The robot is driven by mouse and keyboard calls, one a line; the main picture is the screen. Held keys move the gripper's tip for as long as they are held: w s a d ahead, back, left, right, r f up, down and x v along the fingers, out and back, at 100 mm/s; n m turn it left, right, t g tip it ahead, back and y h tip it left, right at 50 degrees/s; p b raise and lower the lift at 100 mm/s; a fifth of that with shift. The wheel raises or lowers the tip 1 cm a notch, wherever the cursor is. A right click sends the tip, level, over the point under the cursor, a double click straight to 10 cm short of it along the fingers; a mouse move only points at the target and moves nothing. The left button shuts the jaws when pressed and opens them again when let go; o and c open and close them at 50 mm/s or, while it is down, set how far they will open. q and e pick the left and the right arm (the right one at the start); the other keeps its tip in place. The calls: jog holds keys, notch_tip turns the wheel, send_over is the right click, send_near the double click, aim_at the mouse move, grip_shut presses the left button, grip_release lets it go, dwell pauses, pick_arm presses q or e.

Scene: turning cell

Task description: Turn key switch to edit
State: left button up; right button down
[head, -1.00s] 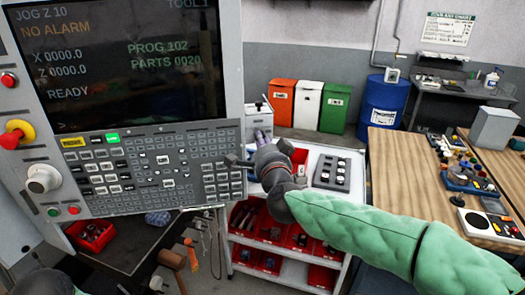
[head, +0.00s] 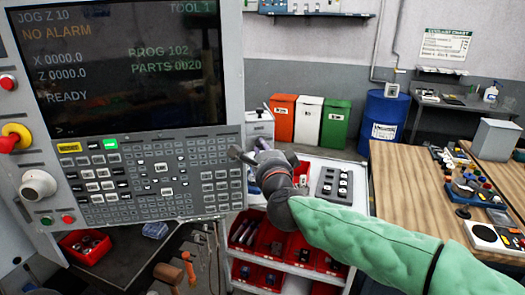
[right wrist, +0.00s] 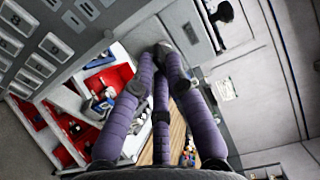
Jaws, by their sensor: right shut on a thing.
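The control panel (head: 150,178) with its screen fills the left of the head view. My right gripper (head: 238,154) is at the panel's right edge, its arm coming in from the lower right. In the right wrist view its purple fingers (right wrist: 163,48) come together at a grey surface beside the panel's keys (right wrist: 45,45). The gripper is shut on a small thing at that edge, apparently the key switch. The fingers hide it, so its position and markings cannot be read. My left gripper is not in view.
A red emergency stop (head: 12,138) and a pale knob (head: 38,186) are on the panel's left. A white cart (head: 345,205) with red bins stands below my right arm. A wooden bench (head: 405,190) is at the right.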

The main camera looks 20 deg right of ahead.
jog(key=c, duration=1.2)
grip_release()
jog(key=shift+d, duration=0.1)
jog(key=shift+c, duration=0.2)
jog(key=shift+s, duration=0.1)
jog(key=s, duration=1.2)
jog(key=shift+a, duration=0.45)
jog(key=shift+w+f, duration=0.1)
